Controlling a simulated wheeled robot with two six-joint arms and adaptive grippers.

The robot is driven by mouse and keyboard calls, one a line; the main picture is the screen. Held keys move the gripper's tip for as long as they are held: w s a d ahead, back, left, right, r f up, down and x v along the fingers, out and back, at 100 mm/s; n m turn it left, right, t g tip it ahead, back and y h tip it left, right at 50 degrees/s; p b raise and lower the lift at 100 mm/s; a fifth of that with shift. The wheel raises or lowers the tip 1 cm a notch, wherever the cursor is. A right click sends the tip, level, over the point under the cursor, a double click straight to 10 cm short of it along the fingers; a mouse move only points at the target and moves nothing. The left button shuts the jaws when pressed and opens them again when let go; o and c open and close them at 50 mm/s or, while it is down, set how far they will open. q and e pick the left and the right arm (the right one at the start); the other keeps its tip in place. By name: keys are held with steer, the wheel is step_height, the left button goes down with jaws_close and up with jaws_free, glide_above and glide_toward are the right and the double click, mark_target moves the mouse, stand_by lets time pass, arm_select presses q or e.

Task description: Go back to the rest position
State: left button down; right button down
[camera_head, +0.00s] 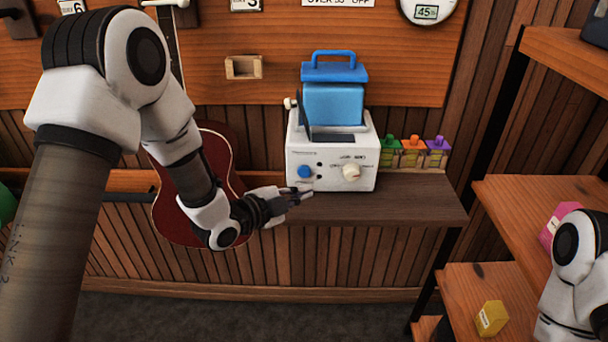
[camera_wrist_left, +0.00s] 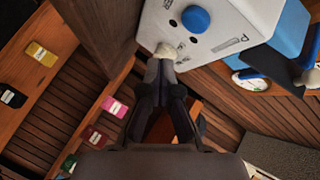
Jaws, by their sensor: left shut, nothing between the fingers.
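My left gripper (camera_head: 303,194) reaches in from the left, low in front of the white machine (camera_head: 352,178). Its fingers are shut and empty. In the left wrist view the closed fingertips (camera_wrist_left: 160,72) point at the machine's front, close by the pale knob (camera_wrist_left: 167,50); I cannot tell whether they touch it. The blue knob (camera_wrist_left: 195,19) is just beyond. My right arm shows only partly at the right edge of the head view, and its gripper is out of sight.
The machine, with a blue handled container (camera_head: 334,102) on it, stands on a dark wooden shelf (camera_head: 420,202). Right shelves hold a yellow box (camera_head: 491,318) and a pink box (camera_head: 556,222).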

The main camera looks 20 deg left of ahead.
arm_select(q)
steer(key=s, duration=0.2)
steer(key=shift+s+d, duration=0.3)
steer(key=shift+d, duration=0.1)
steer(key=s+f+n+g+y, duration=0.1)
steer(key=s+f+g, duration=0.1)
steer(key=s+f, duration=0.35)
steer(key=s+a+f+n+g+y, duration=0.1)
steer(key=s+f+g, duration=0.1)
steer(key=f, duration=0.7)
steer(key=s+f+n+g+y, duration=0.1)
steer(key=s+f, duration=0.3)
steer(key=f, duration=0.4)
steer(key=s+a+f+n+g+y, duration=0.1)
steer(key=s+a+f+n+g, duration=0.1)
steer(key=s, duration=0.4)
steer(key=s+a+f+n+g+y, duration=0.1)
steer(key=s+a+f+n+g, duration=0.1)
steer(key=s+n, duration=0.5)
steer(key=s+a+f+n+g+y, duration=0.2)
steer(key=s+f+n+g, duration=0.2)
steer(key=s, duration=0.3)
steer(key=shift+s+a+f+n, duration=0.2)
steer(key=shift+a+f+n, duration=0.15)
steer(key=shift+f, duration=0.35)
